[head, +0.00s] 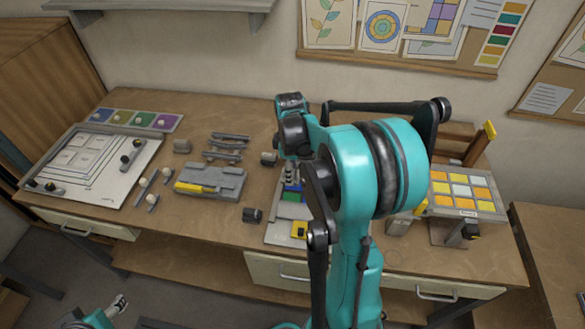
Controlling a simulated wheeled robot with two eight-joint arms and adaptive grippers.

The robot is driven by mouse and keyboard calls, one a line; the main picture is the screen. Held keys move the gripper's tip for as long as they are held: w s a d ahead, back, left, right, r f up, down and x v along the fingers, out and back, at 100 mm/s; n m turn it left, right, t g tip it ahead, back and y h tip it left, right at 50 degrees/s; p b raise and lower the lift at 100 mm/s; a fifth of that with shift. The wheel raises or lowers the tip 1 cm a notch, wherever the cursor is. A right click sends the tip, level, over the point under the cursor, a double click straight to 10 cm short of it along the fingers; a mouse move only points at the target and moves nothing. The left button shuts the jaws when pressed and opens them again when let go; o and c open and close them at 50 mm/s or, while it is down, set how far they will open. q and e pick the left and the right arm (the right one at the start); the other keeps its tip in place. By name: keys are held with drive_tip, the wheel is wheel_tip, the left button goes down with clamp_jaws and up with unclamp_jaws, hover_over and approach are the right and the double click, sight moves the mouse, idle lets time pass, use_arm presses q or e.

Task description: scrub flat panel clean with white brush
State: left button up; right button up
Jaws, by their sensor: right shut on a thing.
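A flat panel (275,232) with blue, green and yellow patches lies at the middle of the bench, partly hidden by my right arm. My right gripper (291,172) points down over its far part. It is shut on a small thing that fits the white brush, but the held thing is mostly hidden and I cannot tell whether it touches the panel. My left gripper (119,304) is low at the bottom left, in front of the bench and away from the panel; its finger gap is too small to judge.
A tilted panel with yellow and orange tiles (466,190) stands on the right. A grey block with a yellow piece (222,182) lies left of the flat panel. A white drawing board (85,170) and small tools lie further left.

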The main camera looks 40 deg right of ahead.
drive_tip(key=shift+s+a+f+p, duration=0.1)
drive_tip(key=shift+a+f+p, duration=0.5)
drive_tip(key=shift+a, duration=0.25)
drive_tip(key=shift+s+a+f+p, duration=0.15)
drive_tip(key=shift+a+f+p, duration=0.4)
drive_tip(key=shift+a, duration=0.25)
drive_tip(key=shift+s+a+f+p, duration=0.1)
drive_tip(key=shift+a+f+p, duration=0.5)
drive_tip(key=shift+a, duration=0.25)
